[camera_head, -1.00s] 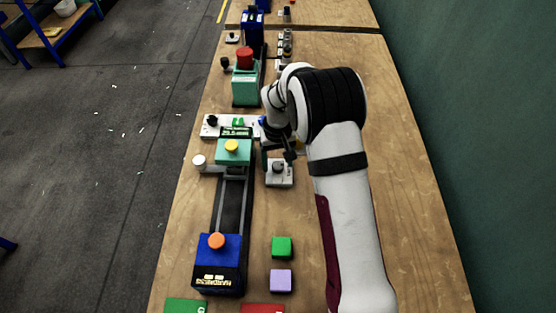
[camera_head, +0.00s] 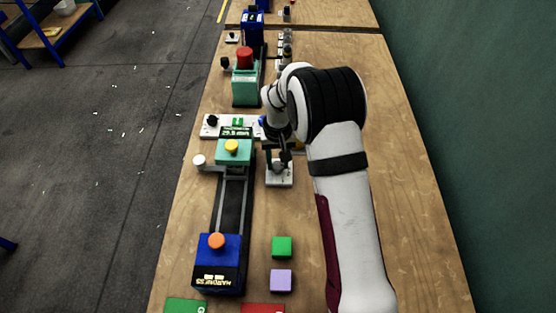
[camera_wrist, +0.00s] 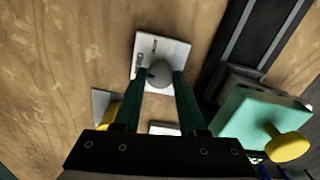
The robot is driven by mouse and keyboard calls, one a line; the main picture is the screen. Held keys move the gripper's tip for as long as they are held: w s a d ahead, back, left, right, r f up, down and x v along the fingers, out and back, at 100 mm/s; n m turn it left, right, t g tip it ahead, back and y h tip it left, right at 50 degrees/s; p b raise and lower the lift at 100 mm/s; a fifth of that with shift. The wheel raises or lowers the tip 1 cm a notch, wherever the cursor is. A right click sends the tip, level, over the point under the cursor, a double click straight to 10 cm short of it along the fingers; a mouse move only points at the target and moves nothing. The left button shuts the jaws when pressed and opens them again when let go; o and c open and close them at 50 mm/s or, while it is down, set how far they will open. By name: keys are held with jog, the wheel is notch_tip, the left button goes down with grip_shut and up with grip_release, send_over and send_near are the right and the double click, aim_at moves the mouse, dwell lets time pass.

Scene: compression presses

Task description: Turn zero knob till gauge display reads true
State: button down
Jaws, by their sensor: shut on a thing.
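The zero knob is a grey round knob (camera_wrist: 160,73) on a small white plate (camera_wrist: 147,46), seen in the wrist view. My gripper (camera_wrist: 161,77) has its two green fingers on either side of the knob and is shut on it. In the head view my gripper (camera_head: 279,162) stands above the same white plate (camera_head: 280,182) and partly hides the knob. The gauge display (camera_head: 236,133) is a dark panel with green text behind the teal press head (camera_head: 233,152). Its lower line looks like about 29.5 mm, but it is too small to read surely.
The teal block with a yellow button (camera_wrist: 288,146) is close to the right of my fingers in the wrist view. A blue press end with an orange button (camera_head: 216,241), a green block (camera_head: 281,246) and a purple block (camera_head: 281,280) are nearer. Bare table lies right of my arm.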

aim_at(278, 165)
jog(key=shift+m, duration=2.1)
jog(key=shift+c, duration=2.3)
grip_release()
notch_tip(278, 165, up, 16)
